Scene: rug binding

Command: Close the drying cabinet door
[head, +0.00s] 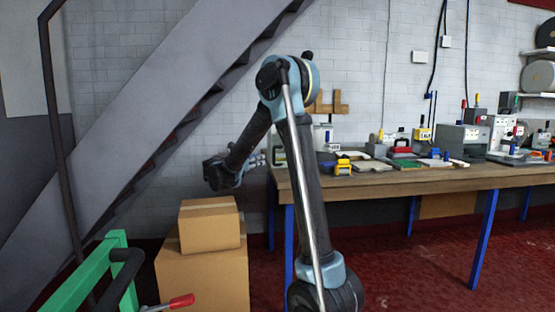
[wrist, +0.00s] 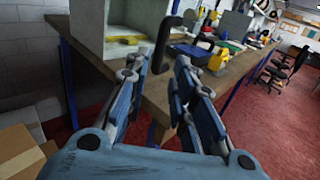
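The drying cabinet appears to be the pale box (wrist: 86,28) on the near end of the bench in the wrist view. Its front is open, showing a light interior with a yellowish strip low inside. A black C-shaped handle (wrist: 162,45) stands at its right side, just beyond my fingertips; the door panel itself is hard to make out. In the head view my arm hides most of the cabinet. My gripper (wrist: 158,68) is open and empty, its fingers pointing at the handle with no clear contact. It also shows at the bench's left end in the head view (head: 258,160).
The wooden bench (head: 420,181) on blue legs carries several tools and boxes to the right. Stacked cardboard boxes (head: 208,226) stand below my gripper. A green frame (head: 88,268) is at lower left, and a sloping staircase (head: 150,110) rises behind. Red floor is open at right.

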